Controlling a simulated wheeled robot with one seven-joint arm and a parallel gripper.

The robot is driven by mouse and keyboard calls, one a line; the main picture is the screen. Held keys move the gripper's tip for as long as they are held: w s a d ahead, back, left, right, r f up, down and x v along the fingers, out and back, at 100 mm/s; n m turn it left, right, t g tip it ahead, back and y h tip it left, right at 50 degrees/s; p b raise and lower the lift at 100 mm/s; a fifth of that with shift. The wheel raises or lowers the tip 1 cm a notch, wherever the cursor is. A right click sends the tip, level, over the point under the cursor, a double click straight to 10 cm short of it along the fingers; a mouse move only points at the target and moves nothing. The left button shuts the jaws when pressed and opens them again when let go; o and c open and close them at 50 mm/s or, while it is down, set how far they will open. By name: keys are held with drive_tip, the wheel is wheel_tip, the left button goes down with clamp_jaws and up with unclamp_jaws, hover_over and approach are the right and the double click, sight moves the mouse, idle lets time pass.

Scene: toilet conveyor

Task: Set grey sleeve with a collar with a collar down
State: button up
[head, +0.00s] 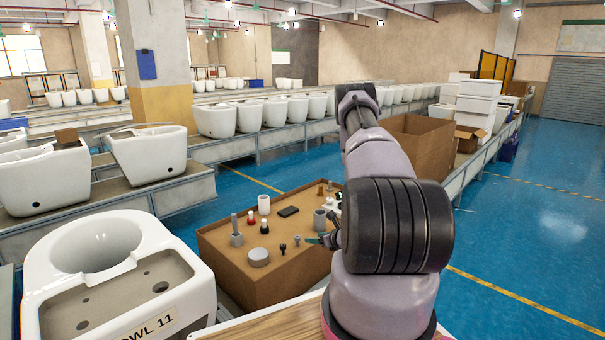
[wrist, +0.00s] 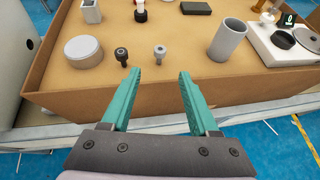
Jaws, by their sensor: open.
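My gripper (wrist: 159,78) is open, with two teal fingers and nothing between them. In the wrist view its fingertips point at the near part of the brown box top. A small grey part (wrist: 160,52) with a wider round top stands just beyond the gap between the fingertips, apart from them; it looks like the grey sleeve with a collar. In the head view my gripper (head: 318,240) is at the right side of the box, partly hidden by my arm.
The brown box (head: 270,288) carries a dark bolt-like part (wrist: 121,55), a grey disc (wrist: 83,51), a hollow grey cylinder (wrist: 229,42) and a white device (wrist: 277,45). A toilet (head: 120,275) stands left. Bare cardboard lies between the parts.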

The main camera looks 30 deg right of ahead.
drive_tip(key=w+a+r+n+g+y, duration=0.1)
drive_tip(key=a+r+n+y, duration=0.15)
drive_tip(key=a+r, duration=0.4)
drive_tip(key=w+a+r+n+y, duration=0.1)
drive_tip(key=a+r+n+y, duration=0.2)
drive_tip(key=r, duration=0.7)
drive_tip(key=w+a+r+n+g+y, duration=0.1)
drive_tip(key=w+a+r+n+y, duration=0.1)
drive_tip(key=a+r+n, duration=0.45)
drive_tip(key=s+a+r+n+g+y, duration=0.1)
drive_tip(key=s+a+r+n+g, duration=0.3)
drive_tip(key=r, duration=0.4)
drive_tip(key=s+a+r+n+g, duration=0.1)
drive_tip(key=s+a+r+n, duration=0.1)
drive_tip(key=s+a+r, duration=0.35)
drive_tip(key=s+d+r+n+t+h, duration=0.1)
drive_tip(key=s+d+r+n+h, duration=0.1)
drive_tip(key=s+r+n+h, duration=0.2)
drive_tip(key=s+d+r+n+t+h, duration=0.1)
drive_tip(key=s+d+r+n+h, duration=0.2)
drive_tip(key=s+r+n, duration=0.5)
drive_tip(key=s+r+h, duration=0.1)
drive_tip(key=s+r, duration=0.2)
drive_tip(key=s, duration=0.5)
drive_tip(key=shift+s+r+h, duration=0.15)
drive_tip(key=shift+r+h, duration=0.2)
drive_tip(key=shift+r, duration=0.05)
